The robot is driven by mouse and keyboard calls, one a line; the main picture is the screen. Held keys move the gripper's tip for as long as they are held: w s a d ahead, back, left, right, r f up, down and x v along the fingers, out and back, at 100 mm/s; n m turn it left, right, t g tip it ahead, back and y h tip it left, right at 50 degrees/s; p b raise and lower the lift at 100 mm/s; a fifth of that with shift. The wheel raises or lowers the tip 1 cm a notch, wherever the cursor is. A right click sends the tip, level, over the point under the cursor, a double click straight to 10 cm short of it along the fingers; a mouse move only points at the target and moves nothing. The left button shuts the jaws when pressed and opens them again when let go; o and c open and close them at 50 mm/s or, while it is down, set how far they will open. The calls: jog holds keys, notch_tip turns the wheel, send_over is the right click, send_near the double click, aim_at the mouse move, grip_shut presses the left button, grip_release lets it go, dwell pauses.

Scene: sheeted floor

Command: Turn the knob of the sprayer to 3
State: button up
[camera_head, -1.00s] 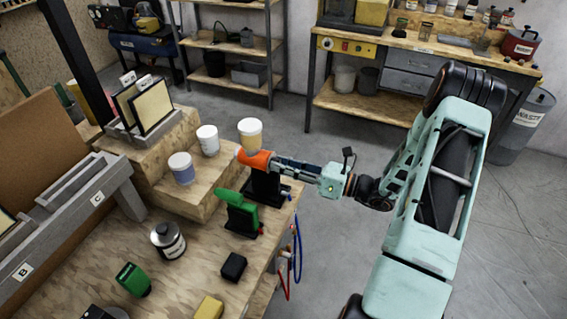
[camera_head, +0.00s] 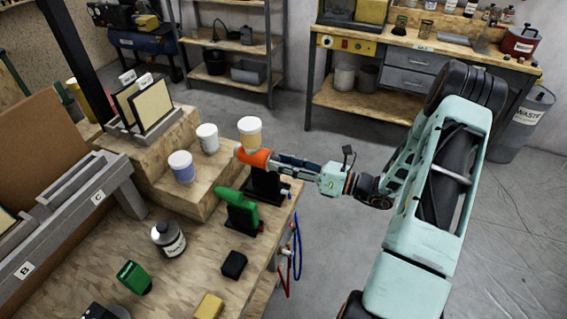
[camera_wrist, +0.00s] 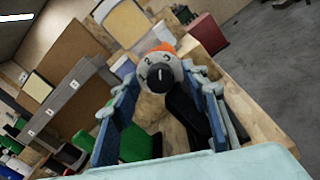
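The orange sprayer (camera_head: 252,158) stands in a black holder at the bench's right edge, with a pale cup (camera_head: 249,132) on top. In the wrist view its orange body (camera_wrist: 158,50) shows behind a pale round dial with the numbers 1, 2 and 3. The black knob (camera_wrist: 158,78) sits in the middle of that dial. I cannot tell which number its mark points at. My gripper (camera_head: 275,162) reaches in from the right at the sprayer's rear. In the wrist view my gripper (camera_wrist: 160,92) is open, with one finger on each side of the knob; contact is not clear.
A green sprayer (camera_head: 238,212) in a black holder stands close in front. Two white-lidded cups (camera_head: 181,167) (camera_head: 207,138) sit on the raised wooden block. Hoses (camera_head: 297,245) hang at the bench edge.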

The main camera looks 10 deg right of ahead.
jog(key=v, duration=1.2)
jog(key=w+a+n+b, duration=0.5)
jog(key=w+a+b, duration=0.2)
jog(key=a+b, duration=0.2)
jog(key=shift+a+b, duration=0.35)
jog(key=shift+a, duration=0.05)
dwell(0.5)
